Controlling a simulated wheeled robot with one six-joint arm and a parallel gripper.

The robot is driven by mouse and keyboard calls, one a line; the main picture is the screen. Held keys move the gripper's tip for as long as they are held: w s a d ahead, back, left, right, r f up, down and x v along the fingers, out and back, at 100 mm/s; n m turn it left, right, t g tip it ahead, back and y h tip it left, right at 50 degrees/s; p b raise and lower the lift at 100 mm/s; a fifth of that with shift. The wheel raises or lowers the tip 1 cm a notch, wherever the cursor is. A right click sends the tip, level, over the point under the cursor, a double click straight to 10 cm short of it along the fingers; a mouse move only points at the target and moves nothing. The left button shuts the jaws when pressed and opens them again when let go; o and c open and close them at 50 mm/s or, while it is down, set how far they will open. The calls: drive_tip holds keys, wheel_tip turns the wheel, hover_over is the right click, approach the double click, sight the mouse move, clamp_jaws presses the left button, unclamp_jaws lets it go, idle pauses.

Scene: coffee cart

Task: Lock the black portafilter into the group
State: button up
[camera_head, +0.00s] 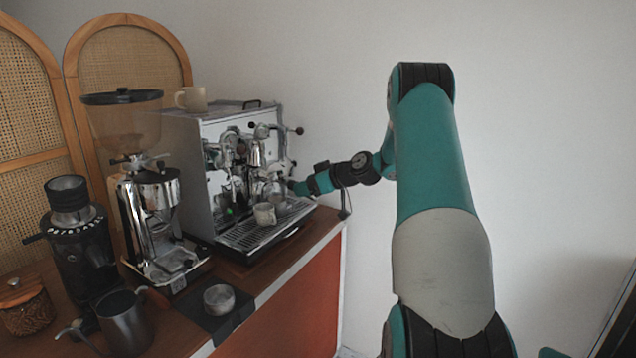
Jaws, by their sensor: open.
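The espresso machine (190,150) is a steel box on the counter with its front turned to the right. Its group (257,152) is a shiny metal part on the front panel. My gripper (288,184) has come in from the right and is close to the front of the machine, below and to the right of the group. It is small and partly lost against the metal parts, and its jaws are open. I cannot pick out the black portafilter for certain among the dark and shiny parts there, nor tell whether it touches the group.
A small cup (264,213) stands on the drip tray (250,236). Another cup (191,98) is on top of the machine. Grinders (150,205), a metal pitcher (124,322) and a tamping mat (240,312) are at the left and front. The wall side at right is free.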

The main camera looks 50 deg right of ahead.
drive_tip(key=b+v, duration=0.4)
drive_tip(key=v, duration=1.3)
drive_tip(key=shift+s+d, duration=0.1)
drive_tip(key=w+a+n+g+y, duration=0.1)
drive_tip(key=w+a, duration=0.3)
drive_tip(key=a, duration=0.3)
drive_tip(key=w+a+g+y, duration=0.2)
drive_tip(key=w+a, duration=0.1)
drive_tip(key=a, duration=0.3)
drive_tip(key=a+f+n+g+y, duration=0.15)
drive_tip(key=a+g, duration=0.25)
drive_tip(key=a, duration=1.6)
drive_tip(key=s+a+f+n+g+h, duration=0.15)
drive_tip(key=s+a+g, duration=0.25)
drive_tip(key=s+a, duration=0.8)
drive_tip(key=s+a+f+g+h, duration=0.1)
drive_tip(key=s+a+f, duration=0.1)
drive_tip(key=s+a, duration=0.4)
drive_tip(key=s, duration=0.2)
drive_tip(key=shift+s+f+n+g, duration=0.35)
drive_tip(key=shift+n+g, duration=0.05)
